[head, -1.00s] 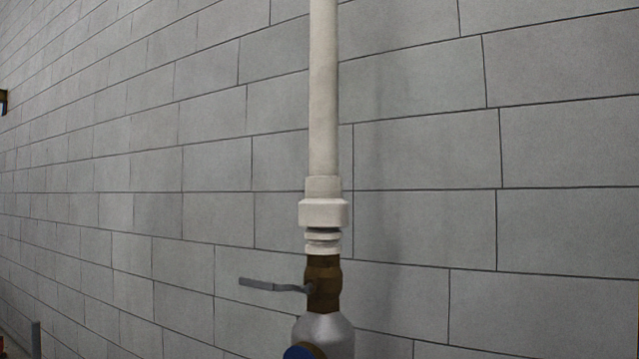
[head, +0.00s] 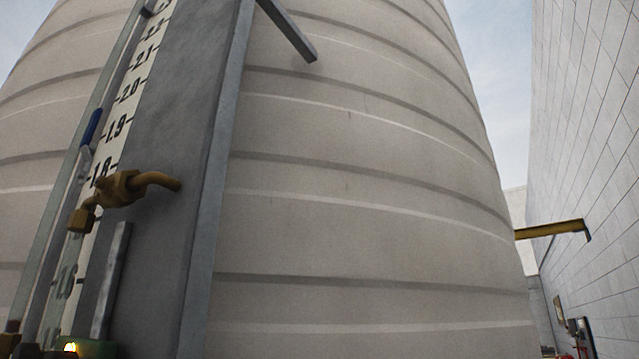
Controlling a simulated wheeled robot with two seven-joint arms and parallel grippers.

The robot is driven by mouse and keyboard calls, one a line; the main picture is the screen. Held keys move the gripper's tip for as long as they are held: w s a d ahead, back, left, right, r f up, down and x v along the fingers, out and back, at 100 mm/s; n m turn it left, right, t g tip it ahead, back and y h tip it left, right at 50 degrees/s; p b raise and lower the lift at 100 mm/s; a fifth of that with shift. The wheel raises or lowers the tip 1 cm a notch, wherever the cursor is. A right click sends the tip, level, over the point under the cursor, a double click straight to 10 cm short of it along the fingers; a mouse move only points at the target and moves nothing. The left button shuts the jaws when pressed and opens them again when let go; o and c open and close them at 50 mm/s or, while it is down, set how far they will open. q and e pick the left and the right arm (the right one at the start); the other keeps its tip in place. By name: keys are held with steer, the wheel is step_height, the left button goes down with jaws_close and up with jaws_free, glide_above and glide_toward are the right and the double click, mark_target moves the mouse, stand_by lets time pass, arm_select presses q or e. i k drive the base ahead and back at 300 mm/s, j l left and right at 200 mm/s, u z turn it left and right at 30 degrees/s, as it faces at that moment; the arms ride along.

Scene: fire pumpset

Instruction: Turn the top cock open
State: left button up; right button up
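A brass cock (head: 120,188) with a curved spout sits at the left of the head view, in front of a gauge board (head: 118,127) with printed numbers. A lever with a blue grip (head: 92,127) runs up from near the cock, roughly in line with the gauge tube (head: 52,235). I cannot tell for sure whether this is the top cock or whether it is open. Neither of my grippers is in view.
A large ribbed pale tank (head: 360,180) fills the middle. A grey metal upright (head: 215,160) stands beside the gauge. A yellow beam (head: 550,230) juts from the block wall (head: 600,150) at right. A green part with a light (head: 92,348) shows at lower left.

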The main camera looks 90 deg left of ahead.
mark_target(82, 174)
steer(key=l+u, duration=0.15)
steer(key=u, duration=2.45)
